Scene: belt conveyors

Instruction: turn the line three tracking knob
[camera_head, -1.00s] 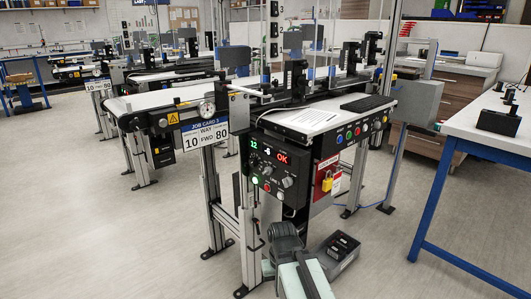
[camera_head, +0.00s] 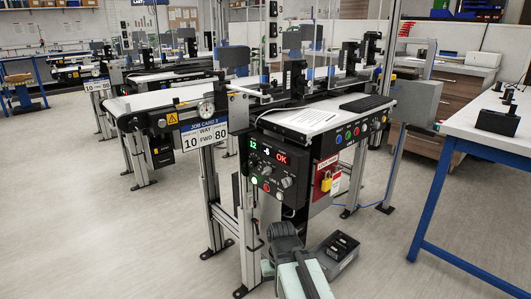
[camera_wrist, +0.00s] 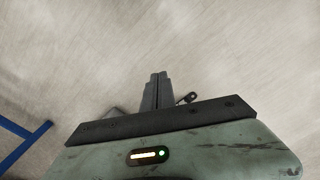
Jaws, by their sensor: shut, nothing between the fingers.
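The line three control panel (camera_head: 272,170) faces me on the near end of the conveyor in the head view. Its display shows green "12", white figures and a red "OK". A grey knob (camera_head: 287,182) sits on its right side, with other small knobs and lit buttons below the display. The knob labels are too small to read, so I cannot tell which is the tracking knob. My gripper (camera_wrist: 158,76) is shut and empty in the wrist view, above bare floor. The panel does not show in that view.
The job card 3 sign (camera_head: 206,132) hangs left of the panel. A yellow padlock (camera_head: 326,184) and a row of coloured buttons (camera_head: 357,132) are to its right. A blue-legged table (camera_head: 436,200) stands at the right. Floor at the left is clear.

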